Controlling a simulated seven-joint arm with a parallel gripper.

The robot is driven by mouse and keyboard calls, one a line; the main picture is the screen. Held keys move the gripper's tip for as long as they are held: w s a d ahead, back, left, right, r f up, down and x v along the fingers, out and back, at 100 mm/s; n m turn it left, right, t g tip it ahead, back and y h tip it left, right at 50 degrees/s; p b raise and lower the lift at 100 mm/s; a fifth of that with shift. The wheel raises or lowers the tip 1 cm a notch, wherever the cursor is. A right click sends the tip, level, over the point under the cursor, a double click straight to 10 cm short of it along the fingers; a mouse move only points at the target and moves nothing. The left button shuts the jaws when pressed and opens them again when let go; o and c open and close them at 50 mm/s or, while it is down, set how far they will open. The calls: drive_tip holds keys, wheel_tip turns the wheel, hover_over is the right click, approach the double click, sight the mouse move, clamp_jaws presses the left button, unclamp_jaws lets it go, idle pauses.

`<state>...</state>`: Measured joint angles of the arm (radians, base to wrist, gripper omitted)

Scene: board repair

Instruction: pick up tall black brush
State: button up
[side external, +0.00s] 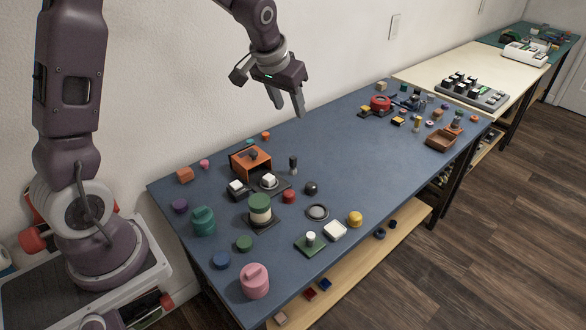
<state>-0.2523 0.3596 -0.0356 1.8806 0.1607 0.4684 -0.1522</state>
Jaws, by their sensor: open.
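A small, tall, dark upright piece (293,163) stands on the blue table, right of the orange box; it may be the black brush, but it is too small to tell for sure. My gripper (288,108) is open and empty, with its fingers pointing down. It hangs in the air above the back part of the table, clear of the tabletop and above the dark piece in the picture. Nothing is between the fingers.
An orange open box (237,163), a green-and-cream cylinder (259,208), a red piece (289,196) and a black ball (311,187) stand near the dark piece. The blue table (335,145) is bare in its middle. More parts and a brown tray (440,141) are at the far end.

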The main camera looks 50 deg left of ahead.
drive_tip(key=n, duration=0.1)
approach(295, 163)
drive_tip(key=shift+n, duration=0.3)
drive_tip(key=f, duration=0.1)
drive_tip(key=w+a+f, duration=0.2)
drive_tip(key=f, duration=0.1)
drive_tip(key=shift+w+f, duration=0.1)
drive_tip(key=shift+w, duration=0.1)
drive_tip(key=shift+g, duration=0.3)
drive_tip(key=x, duration=0.7)
drive_tip(key=shift+w, duration=0.15)
clamp_jaws()
